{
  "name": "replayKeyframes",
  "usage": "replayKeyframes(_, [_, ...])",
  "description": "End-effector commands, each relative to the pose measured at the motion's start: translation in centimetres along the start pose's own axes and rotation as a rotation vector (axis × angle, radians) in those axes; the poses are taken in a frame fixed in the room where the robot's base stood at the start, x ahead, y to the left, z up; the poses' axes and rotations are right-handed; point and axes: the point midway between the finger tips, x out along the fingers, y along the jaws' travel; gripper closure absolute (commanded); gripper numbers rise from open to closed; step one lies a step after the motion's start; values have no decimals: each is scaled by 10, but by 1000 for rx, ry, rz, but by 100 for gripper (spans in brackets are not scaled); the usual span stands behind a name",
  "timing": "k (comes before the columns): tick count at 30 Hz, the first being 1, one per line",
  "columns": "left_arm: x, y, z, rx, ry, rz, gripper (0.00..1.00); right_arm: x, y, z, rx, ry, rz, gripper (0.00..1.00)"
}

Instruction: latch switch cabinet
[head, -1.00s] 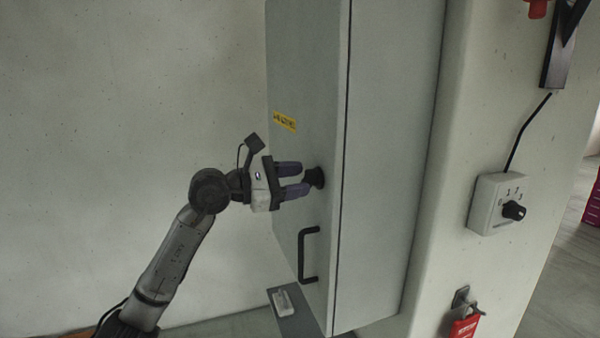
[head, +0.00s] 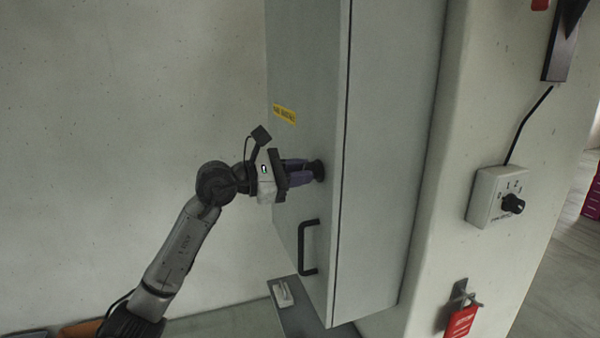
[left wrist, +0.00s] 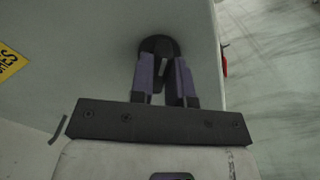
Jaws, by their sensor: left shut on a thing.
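The grey switch cabinet (head: 385,150) stands tall in the middle of the head view, its door (head: 306,80) facing left and looking closed. A round black latch knob (head: 318,170) sits on the door. My left gripper (head: 308,171) is shut on the knob, its fingers pointing at the door. In the left wrist view the two fingers (left wrist: 165,82) close on the dark knob (left wrist: 159,47); the part between them is mostly hidden. A black bar handle (head: 308,248) is below the knob. My right gripper is not in view.
A yellow label (head: 284,114) is on the door above the gripper. Right of the cabinet, a pillar carries a rotary switch box (head: 496,197) and a red padlock tag (head: 461,321). A white piece (head: 283,294) lies on a grey plate below the door. The wall at left is bare.

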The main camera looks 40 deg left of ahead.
Motion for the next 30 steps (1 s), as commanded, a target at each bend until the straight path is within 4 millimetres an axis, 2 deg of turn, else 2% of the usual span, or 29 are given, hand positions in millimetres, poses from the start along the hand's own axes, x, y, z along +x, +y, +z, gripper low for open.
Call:
replayKeyframes(10, [0,0,0,-64,1,0,100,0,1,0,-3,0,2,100])
replayKeyframes(30, [0,3,-1,-522,0,0,100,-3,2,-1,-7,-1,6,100])
